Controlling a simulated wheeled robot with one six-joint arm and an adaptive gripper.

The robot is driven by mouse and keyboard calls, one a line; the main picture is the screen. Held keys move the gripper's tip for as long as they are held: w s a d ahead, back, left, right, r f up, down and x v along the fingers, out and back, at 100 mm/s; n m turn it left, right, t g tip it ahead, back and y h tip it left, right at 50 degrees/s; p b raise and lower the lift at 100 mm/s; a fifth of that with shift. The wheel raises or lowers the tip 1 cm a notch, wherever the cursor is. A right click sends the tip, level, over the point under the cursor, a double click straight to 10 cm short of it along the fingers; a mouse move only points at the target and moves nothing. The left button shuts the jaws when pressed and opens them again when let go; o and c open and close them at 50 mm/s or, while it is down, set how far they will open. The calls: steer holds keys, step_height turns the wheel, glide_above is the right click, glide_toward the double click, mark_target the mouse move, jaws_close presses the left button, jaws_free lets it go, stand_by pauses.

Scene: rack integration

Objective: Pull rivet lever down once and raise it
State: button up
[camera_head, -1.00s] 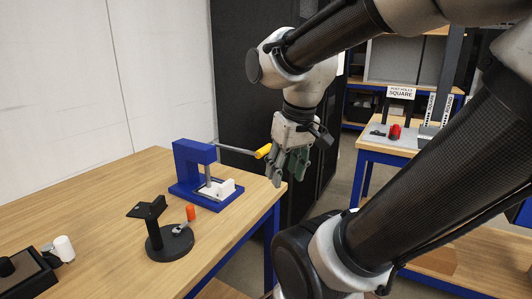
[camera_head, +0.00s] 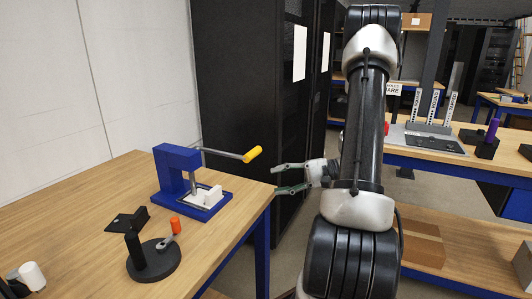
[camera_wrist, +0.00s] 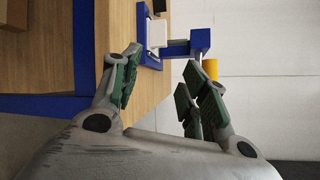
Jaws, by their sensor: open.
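A blue press (camera_head: 177,167) stands on the wooden table, with a pale block (camera_head: 204,196) on its base. Its grey lever (camera_head: 222,153) reaches right from the top, close to level, and ends in a yellow handle (camera_head: 252,154). My gripper (camera_head: 276,179) is open and empty, right of the press, below and slightly right of the handle, near the table edge. Its fingers point left toward the press and do not touch the handle. In the wrist view, the yellow handle (camera_wrist: 210,68) shows just beyond the right finger, outside the jaws (camera_wrist: 160,76); the blue press (camera_wrist: 188,47) is ahead.
A black round fixture (camera_head: 152,262) with an orange-tipped lever (camera_head: 170,232) and a black bracket (camera_head: 128,219) stand nearer on the table. A tall black cabinet (camera_head: 238,80) is behind. Another bench (camera_head: 450,168) with fixtures stands at right.

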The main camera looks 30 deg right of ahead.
mark_target(258, 154)
steer(key=w+d+r+n+t+y, duration=0.1)
steer(key=w+d+r+n+t, duration=0.1)
steer(key=w+r+n+t, duration=0.3)
steer(key=shift+m+g, duration=0.8)
steer(key=x, duration=0.5)
steer(key=r+x, duration=0.1)
steer(key=x, duration=0.1)
steer(key=shift+s+a, duration=0.25)
steer(key=shift+a, duration=0.2)
jaws_close()
